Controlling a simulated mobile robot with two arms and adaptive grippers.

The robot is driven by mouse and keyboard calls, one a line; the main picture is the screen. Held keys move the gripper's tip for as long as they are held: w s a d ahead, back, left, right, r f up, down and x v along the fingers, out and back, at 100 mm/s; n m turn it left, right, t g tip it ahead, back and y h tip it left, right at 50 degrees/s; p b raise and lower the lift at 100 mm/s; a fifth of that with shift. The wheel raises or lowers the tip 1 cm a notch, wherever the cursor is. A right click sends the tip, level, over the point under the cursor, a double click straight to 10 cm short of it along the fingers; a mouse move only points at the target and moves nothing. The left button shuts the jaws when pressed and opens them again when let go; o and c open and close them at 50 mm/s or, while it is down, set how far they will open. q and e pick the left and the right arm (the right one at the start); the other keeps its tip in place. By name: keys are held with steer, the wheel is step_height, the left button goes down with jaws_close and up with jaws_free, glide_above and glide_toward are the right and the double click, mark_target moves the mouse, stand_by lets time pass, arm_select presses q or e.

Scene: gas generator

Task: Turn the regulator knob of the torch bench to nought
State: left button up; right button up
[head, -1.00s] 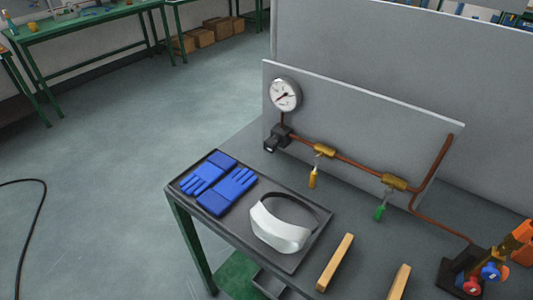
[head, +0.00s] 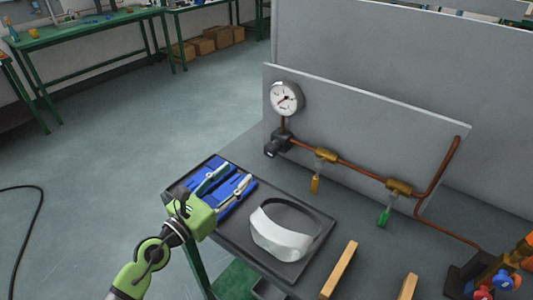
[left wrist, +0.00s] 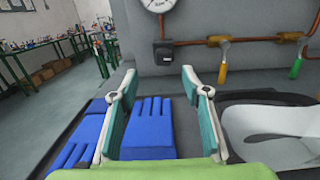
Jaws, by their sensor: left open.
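The regulator (head: 277,143) is a dark block with a black knob on the grey panel, under a round white gauge (head: 286,98). In the left wrist view the regulator (left wrist: 164,52) shows just beyond my fingertips, slightly right of centre. My left gripper (head: 232,174) is green, open and empty, above the blue gloves on the tray. Its fingers point toward the panel and are apart from the knob. In the left wrist view the two fingers (left wrist: 159,82) stand wide apart. The knob's marking is too small to read. My right gripper is not in view.
A dark tray (head: 290,273) holds blue gloves (left wrist: 148,130) and a white visor (head: 280,238). A copper pipe (head: 362,170) carries a yellow-handled valve (head: 316,184) and a green-handled valve (head: 384,217). Wooden bars (head: 339,268) and a torch stand (head: 490,275) are at right.

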mark_target(268, 152)
arm_select(q)
steer(key=shift+w+d+f+m+g, duration=0.15)
steer(key=shift+d+f+m+g, duration=0.05)
steer(key=shift+f+m+g, duration=0.25)
steer(key=shift+w+d+f, duration=0.1)
steer(key=shift+w+d, duration=0.1)
steer(key=x, duration=1.3)
steer(key=c, duration=1.1)
